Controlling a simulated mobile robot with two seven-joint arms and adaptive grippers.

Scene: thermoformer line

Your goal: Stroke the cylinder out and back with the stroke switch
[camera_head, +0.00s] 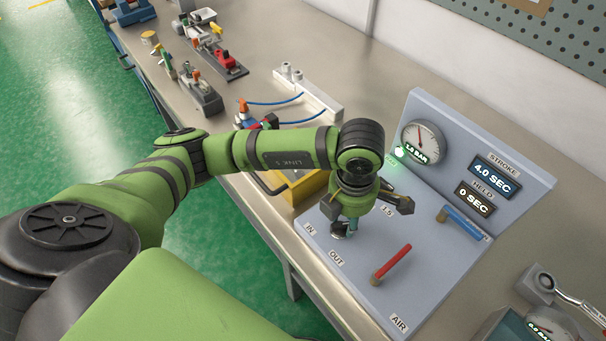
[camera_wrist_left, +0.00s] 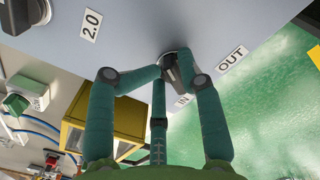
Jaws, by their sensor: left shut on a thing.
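The stroke switch (camera_wrist_left: 174,68) is a dark knob on the grey-blue panel (camera_head: 437,275), between the IN label (camera_wrist_left: 182,101) and the OUT label (camera_wrist_left: 232,60) in the left wrist view. My left gripper (camera_head: 345,230) points down at the panel and is shut on this switch, with teal fingers on either side of it. In the head view the gripper mostly hides the switch, and I cannot tell which label it points to. The stroke display (camera_head: 492,177) reads 4.0 SEC and the held display (camera_head: 475,199) reads 0 SEC. My right gripper is not in view.
A pressure gauge (camera_head: 422,142) stands on the panel's upright back. A red lever (camera_head: 392,262) near the AIR label and a blue lever (camera_head: 463,222) are close to my gripper. Fixtures line the bench's far end.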

